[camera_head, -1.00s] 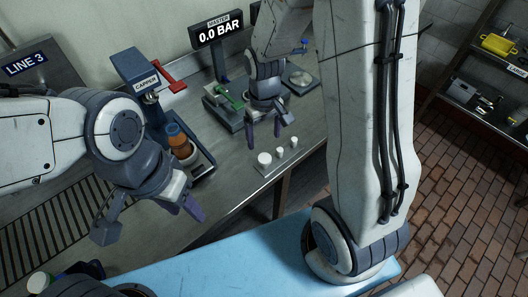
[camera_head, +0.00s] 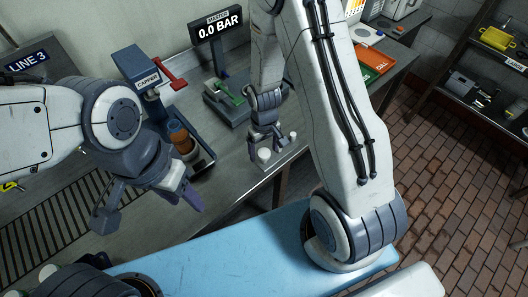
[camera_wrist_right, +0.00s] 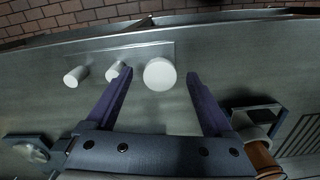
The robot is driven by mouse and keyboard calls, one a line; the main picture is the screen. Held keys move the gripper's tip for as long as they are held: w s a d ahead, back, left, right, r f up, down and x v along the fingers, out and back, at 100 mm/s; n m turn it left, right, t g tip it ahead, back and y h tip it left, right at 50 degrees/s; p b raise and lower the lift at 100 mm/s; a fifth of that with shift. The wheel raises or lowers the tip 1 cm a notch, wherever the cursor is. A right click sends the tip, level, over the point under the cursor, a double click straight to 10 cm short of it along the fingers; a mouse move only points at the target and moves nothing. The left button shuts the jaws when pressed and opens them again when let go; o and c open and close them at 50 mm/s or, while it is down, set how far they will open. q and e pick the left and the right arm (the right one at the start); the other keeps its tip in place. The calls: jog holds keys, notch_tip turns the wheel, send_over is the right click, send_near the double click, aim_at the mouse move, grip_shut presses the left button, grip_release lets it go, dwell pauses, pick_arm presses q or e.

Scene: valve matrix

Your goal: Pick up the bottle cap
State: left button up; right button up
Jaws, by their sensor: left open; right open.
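Several white caps stand on a small plate at the bench's front edge. The largest cap (camera_head: 264,155) shows just below my right gripper (camera_head: 266,143) in the head view. In the right wrist view the large cap (camera_wrist_right: 160,74) appears between the fingertips of my right gripper (camera_wrist_right: 158,80), which is open. I cannot tell whether the fingers touch it. A medium cap (camera_wrist_right: 118,70) is partly behind the left finger, and a smaller cap (camera_wrist_right: 76,76) is left of it. My left gripper (camera_head: 150,212) is open and empty, left of the caps at the front of the bench.
A capper (camera_head: 147,80) with a red handle stands at the back left, an amber bottle (camera_head: 180,138) in front of it. A gauge display (camera_head: 217,30) reads 0.0 BAR, with a green-handled device (camera_head: 230,95) below. Shelves (camera_head: 490,85) stand at the right.

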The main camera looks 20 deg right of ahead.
grip_shut()
jog(key=shift+r, duration=0.1)
